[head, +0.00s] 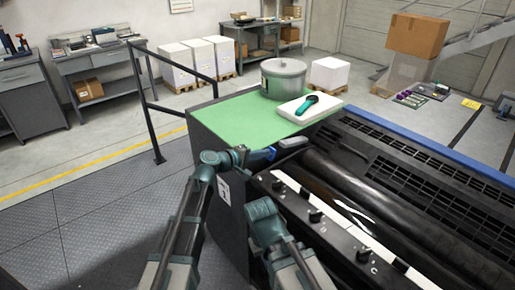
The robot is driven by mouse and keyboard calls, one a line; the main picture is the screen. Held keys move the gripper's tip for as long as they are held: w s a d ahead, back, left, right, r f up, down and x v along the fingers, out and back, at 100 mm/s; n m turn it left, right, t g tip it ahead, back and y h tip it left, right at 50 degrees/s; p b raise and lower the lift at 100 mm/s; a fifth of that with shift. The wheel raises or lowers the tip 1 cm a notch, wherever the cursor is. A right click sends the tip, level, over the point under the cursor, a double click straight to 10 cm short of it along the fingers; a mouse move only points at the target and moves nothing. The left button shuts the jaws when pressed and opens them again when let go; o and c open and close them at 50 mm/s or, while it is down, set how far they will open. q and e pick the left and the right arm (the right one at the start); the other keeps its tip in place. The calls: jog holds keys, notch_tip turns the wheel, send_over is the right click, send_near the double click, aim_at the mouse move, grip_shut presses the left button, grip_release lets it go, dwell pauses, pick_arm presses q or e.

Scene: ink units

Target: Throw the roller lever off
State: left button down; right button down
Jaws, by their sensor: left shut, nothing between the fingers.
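The roller lever appears to be the grey, rounded handle (293,142) at the near left end of the press, beside the green top. The lever's pivot and lower part are hidden. My right arm stands in front of the press at the bottom, but its gripper does not show.
The press (385,185) has dark rollers and several black knobs along its near edge. On its green top (228,117) stand a grey lidded pot (284,80) and a white pad (325,111) with a teal-and-black tool (307,104). A black railing (153,109) stands at left.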

pick_arm(q)
jog(key=shift+w+d+f, duration=0.1)
jog(key=shift+w+d, duration=0.2)
jog(key=shift+d, duration=0.2)
jog(key=shift+w+d, duration=0.1)
pick_arm(e)
jog(key=shift+a, duration=0.1)
